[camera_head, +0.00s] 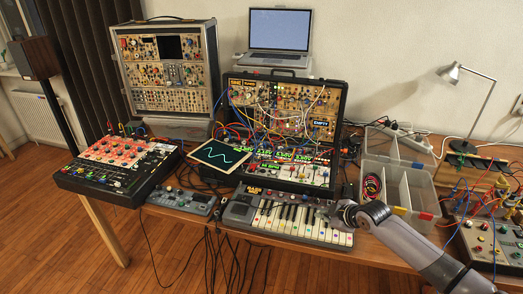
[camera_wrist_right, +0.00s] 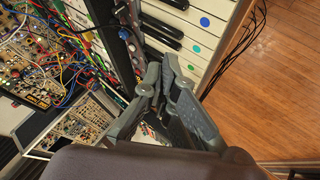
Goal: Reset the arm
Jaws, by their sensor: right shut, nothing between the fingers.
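My right arm comes in from the lower right in the head view. Its grey gripper (camera_head: 342,208) is at the right part of the small keyboard (camera_head: 237,212), over or just behind the keys. In the right wrist view the gripper (camera_wrist_right: 164,68) has its fingers together, with nothing held. White and black keys with coloured dots lie just beyond the fingertips there. I cannot tell whether the fingers touch the keyboard. My left gripper is not in view.
An open synth case (camera_head: 336,120) with many patch cables stands behind the keyboard. A clear divided box (camera_head: 428,187) is close to my right arm. A red-topped synth (camera_head: 62,177) is at the left, a desk lamp (camera_head: 448,74) at the back right. Cables hang off the front edge.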

